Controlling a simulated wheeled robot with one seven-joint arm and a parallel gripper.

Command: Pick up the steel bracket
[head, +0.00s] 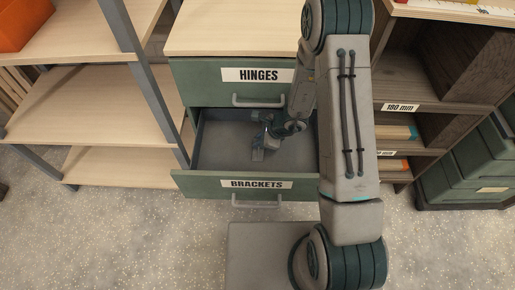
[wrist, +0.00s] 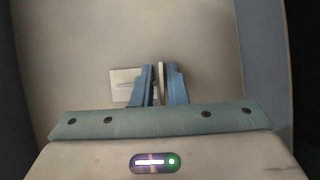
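The steel bracket (wrist: 125,84) is a pale angled piece on the floor of the open drawer in the wrist view. Its flat plate with a slot lies left of the fingers, and its upright flange stands between them. My gripper (wrist: 159,82) has its two blue fingers close together on either side of that flange. A thin gap seems to show on the left; firm contact cannot be made out. In the head view my gripper (head: 258,153) reaches down into the drawer labelled BRACKETS (head: 257,184). The bracket is not clearly distinguishable there.
The shut HINGES drawer (head: 257,76) is above and behind the open one. The drawer walls surround my gripper. Wooden shelves (head: 85,100) stand left, a dark shelf unit (head: 425,70) and green crates (head: 480,165) right. The speckled floor (head: 120,235) in front is clear.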

